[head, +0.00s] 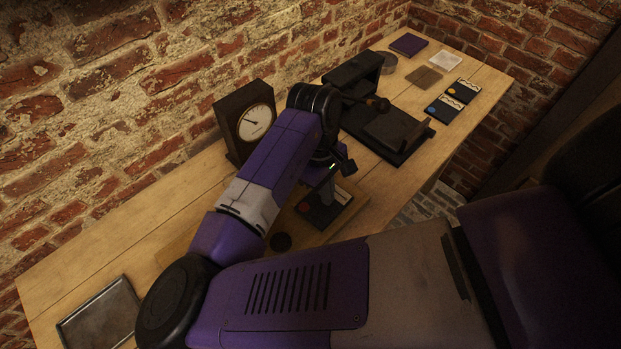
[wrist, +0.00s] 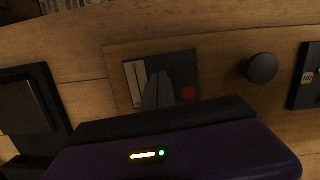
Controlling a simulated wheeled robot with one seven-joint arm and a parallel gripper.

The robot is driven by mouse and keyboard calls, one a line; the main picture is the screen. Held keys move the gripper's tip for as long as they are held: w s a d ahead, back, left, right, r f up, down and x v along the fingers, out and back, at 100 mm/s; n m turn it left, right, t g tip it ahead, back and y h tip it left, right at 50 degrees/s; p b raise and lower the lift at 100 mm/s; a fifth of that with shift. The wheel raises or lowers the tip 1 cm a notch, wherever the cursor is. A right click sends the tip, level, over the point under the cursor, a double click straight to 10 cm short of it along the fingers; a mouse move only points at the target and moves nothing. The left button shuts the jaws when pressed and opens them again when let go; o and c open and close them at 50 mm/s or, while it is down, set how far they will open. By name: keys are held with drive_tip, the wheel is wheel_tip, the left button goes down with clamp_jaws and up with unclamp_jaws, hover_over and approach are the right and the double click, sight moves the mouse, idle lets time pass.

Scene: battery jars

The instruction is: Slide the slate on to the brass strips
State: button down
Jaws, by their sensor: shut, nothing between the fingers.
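A dark slate (head: 318,213) with a red dot and a pale panel lies flat on a light wooden board near the front edge. In the wrist view the slate (wrist: 182,66) lies under and around my fingertips. My gripper (head: 328,190) points down at the slate, its grey fingers closed together with nothing between them. In the wrist view my gripper (wrist: 157,92) overlaps the slate's middle, between the pale panel and the red dot. I cannot tell whether the fingertips touch it. I cannot make out any brass strips; my arm hides part of the board.
A round black knob (wrist: 262,68) stands beside the slate. A dark labelled piece (wrist: 308,78) is at the right. A black apparatus (head: 402,135), a dial clock (head: 250,122) and a metal tray (head: 100,318) stand along the bench.

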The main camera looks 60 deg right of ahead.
drive_tip(key=shift+s+a+r, duration=0.1)
drive_tip(key=shift+s+a, duration=0.05)
drive_tip(key=shift+s, duration=0.6)
drive_tip(key=shift+s+f, duration=0.1)
drive_tip(key=shift+f, duration=0.85)
drive_tip(key=shift+f, duration=0.1)
drive_tip(key=shift+w+d+f, duration=0.1)
drive_tip(key=shift+w+d, duration=0.05)
drive_tip(key=shift+w, duration=0.65)
drive_tip(key=shift+w+d, duration=0.1)
drive_tip(key=shift+w, duration=0.7)
drive_tip(key=r+p, duration=0.1)
drive_tip(key=p, duration=0.1)
drive_tip(key=shift+w+r+p, duration=0.2)
drive_tip(key=shift+r+p, duration=0.1)
drive_tip(key=shift+r, duration=0.05)
drive_tip(key=shift+w, duration=0.1)
